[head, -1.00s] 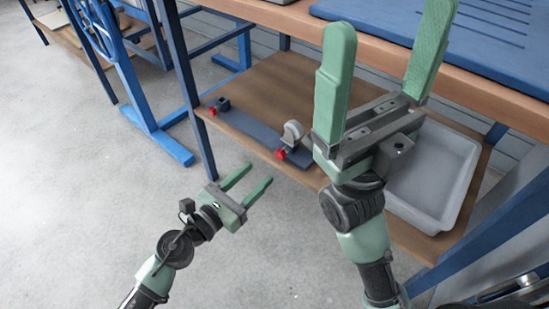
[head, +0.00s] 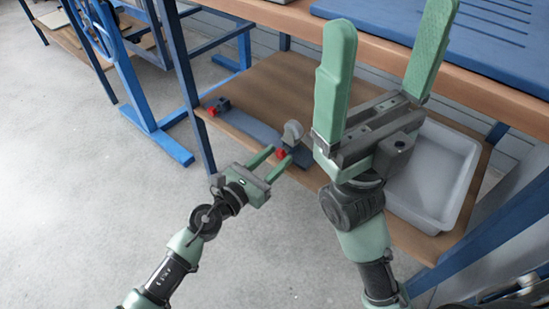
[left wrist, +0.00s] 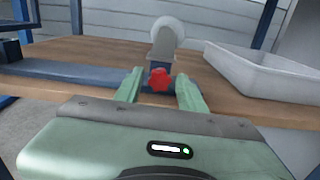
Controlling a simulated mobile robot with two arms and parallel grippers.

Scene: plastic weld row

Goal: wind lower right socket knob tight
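The lower right socket knob (head: 281,153) is red and sits at the front of the right socket on a dark bar (head: 250,127) on the lower shelf. In the left wrist view the red knob (left wrist: 160,80) shows between my left fingertips. My left gripper (head: 277,158) is open, its fingers reaching toward the knob; I cannot tell whether they touch it. A pale round disc (left wrist: 168,33) stands in the socket behind the knob. My right gripper (head: 390,50) is open and empty, raised in front of the bench.
Another red knob (head: 212,112) is on the left socket of the bar. A white tray (head: 432,180) stands on the shelf (head: 270,80) to the right. Blue table legs (head: 196,100) flank the shelf. The floor at front left is clear.

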